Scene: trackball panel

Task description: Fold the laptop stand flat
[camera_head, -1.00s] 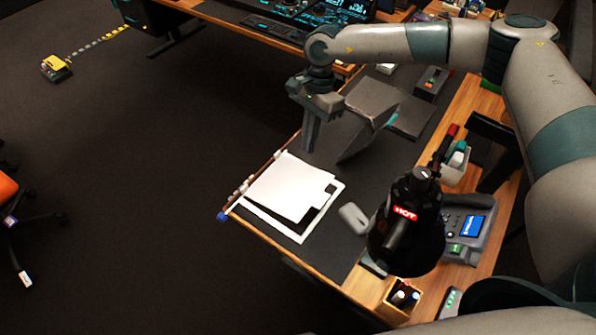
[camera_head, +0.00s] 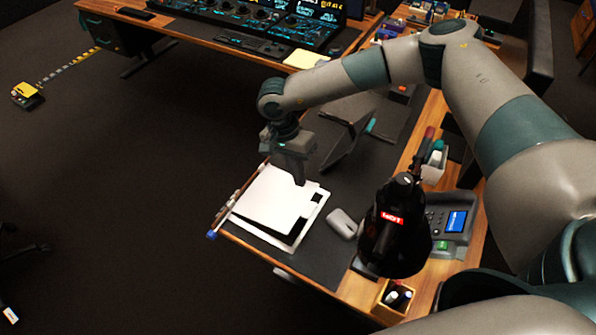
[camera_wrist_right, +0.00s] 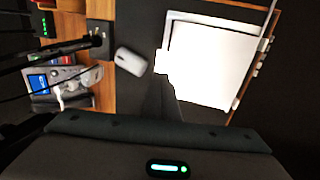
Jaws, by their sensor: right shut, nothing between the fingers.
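The laptop stand (camera_head: 346,146) is a dark grey piece with tilted panels, standing raised on the dark desk mat in the head view. My right arm partly covers its top. My right gripper (camera_head: 299,181) is shut and empty, pointing down in front of the stand, over the far right edge of the white sheets. It appears apart from the stand. My left gripper is not in view.
White sheets (camera_head: 272,200) lie on the mat, with a grey mouse (camera_head: 342,223) to their right. The desk's left edge is close.

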